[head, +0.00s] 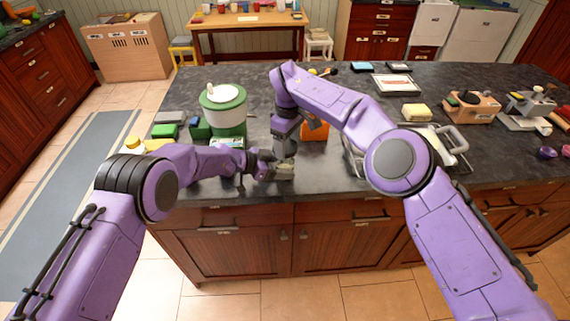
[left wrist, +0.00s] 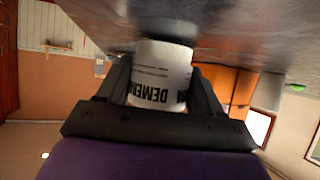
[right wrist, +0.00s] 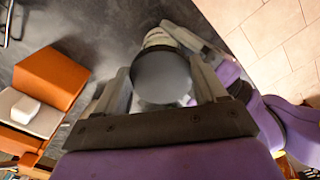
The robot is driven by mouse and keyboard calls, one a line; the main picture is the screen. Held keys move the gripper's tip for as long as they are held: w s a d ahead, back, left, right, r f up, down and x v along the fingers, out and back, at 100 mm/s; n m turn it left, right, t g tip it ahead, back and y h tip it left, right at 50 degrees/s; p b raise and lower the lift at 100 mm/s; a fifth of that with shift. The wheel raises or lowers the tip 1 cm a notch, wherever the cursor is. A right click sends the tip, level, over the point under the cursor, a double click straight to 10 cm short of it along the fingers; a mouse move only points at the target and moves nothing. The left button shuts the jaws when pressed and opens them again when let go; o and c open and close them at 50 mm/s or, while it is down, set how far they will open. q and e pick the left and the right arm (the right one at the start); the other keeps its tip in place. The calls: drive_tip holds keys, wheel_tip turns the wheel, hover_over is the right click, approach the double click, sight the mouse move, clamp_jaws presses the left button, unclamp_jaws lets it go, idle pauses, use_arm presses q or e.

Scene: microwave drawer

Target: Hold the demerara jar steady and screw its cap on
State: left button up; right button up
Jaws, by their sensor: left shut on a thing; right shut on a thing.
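The demerara jar (left wrist: 160,75) is white with dark lettering, upside down in the left wrist view. My left gripper (head: 278,172) is shut around its side, close to the counter's front edge. A round grey cap (right wrist: 162,76) sits between the fingers of my right gripper (right wrist: 160,88), which is shut on it. In the head view, my right gripper (head: 285,152) points down from directly above the left one. A bit of the white jar (right wrist: 160,38) shows behind the cap. The cap hides the jar's mouth, so I cannot tell how far it is seated.
An orange block (head: 315,131) stands just behind the grippers; it also shows in the right wrist view (right wrist: 50,78). A green and white canister (head: 224,110) is at the left. A metal-handled tray (head: 440,145) is at the right. The dark counter (head: 340,178) is bare beside the jar.

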drive_tip(key=shift+f, duration=0.55)
idle(1.4)
idle(0.4)
use_arm(q)
drive_tip(key=c, duration=0.5)
drive_tip(key=shift+c, duration=1.2)
use_arm(e)
drive_tip(key=o, duration=1.1)
drive_tip(key=c, duration=1.3)
drive_tip(key=shift+o, duration=0.2)
drive_tip(key=m, duration=0.9)
drive_tip(key=shift+w+d, duration=0.1)
drive_tip(key=shift+d, duration=0.05)
use_arm(q)
drive_tip(key=shift+s+d, duration=0.1)
drive_tip(key=shift+s, duration=0.05)
use_arm(e)
drive_tip(key=o, duration=1.1)
drive_tip(key=shift+r, duration=0.1)
